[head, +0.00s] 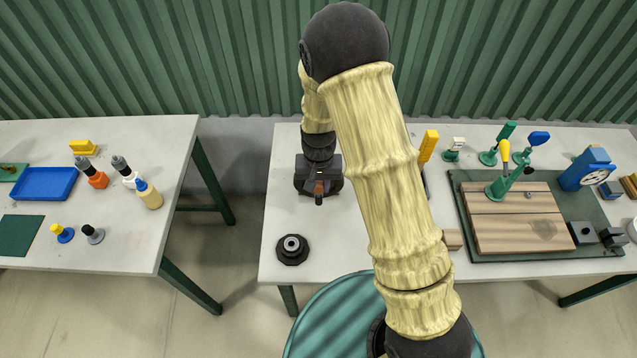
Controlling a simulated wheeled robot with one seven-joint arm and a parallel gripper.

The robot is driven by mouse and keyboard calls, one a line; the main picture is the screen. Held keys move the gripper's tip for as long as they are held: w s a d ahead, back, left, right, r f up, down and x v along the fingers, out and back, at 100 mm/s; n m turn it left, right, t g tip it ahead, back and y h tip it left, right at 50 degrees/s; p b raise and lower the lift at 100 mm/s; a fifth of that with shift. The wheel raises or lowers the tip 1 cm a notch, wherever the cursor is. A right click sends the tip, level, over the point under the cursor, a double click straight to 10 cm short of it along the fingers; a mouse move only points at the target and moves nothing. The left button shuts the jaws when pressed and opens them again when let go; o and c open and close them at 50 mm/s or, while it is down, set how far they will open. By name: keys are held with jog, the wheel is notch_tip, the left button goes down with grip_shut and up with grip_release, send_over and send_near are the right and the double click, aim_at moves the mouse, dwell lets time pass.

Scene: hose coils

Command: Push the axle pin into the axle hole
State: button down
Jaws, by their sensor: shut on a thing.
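My gripper (319,184), black, points down over the left part of the middle table, in the head view. It is shut on a small brown-orange piece, which looks like the axle pin (319,188); its lower end shows dark below the jaws. A black round flanged hub (292,256) with a pale ring and a dark centre lies on the table nearer the front edge. The dark centre looks like the axle hole (291,243). The gripper and pin are apart from the hub, behind it and slightly to its right. The pin's height above the table is hard to tell.
My arm hides the table's middle. To its right, a green mat (463,225) bears a wooden board (520,235), a green clamp (505,186) and a blue dial gauge (590,170). A yellow block (429,146) stands behind. The table around the hub is clear. Bottles stand on the left table (130,250).

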jog(key=shift+f+b, duration=1.1)
jog(key=shift+f, duration=0.55)
dwell(0.4)
jog(key=c, duration=0.9)
grip_release()
jog(key=shift+r+p, duration=1.8)
jog(key=shift+r, duration=0.55)
notch_tip(320, 180, up, 17)
jog(key=b, duration=0.3)
jog(key=shift+r+b, duration=0.2)
jog(key=shift+b, duration=0.1)
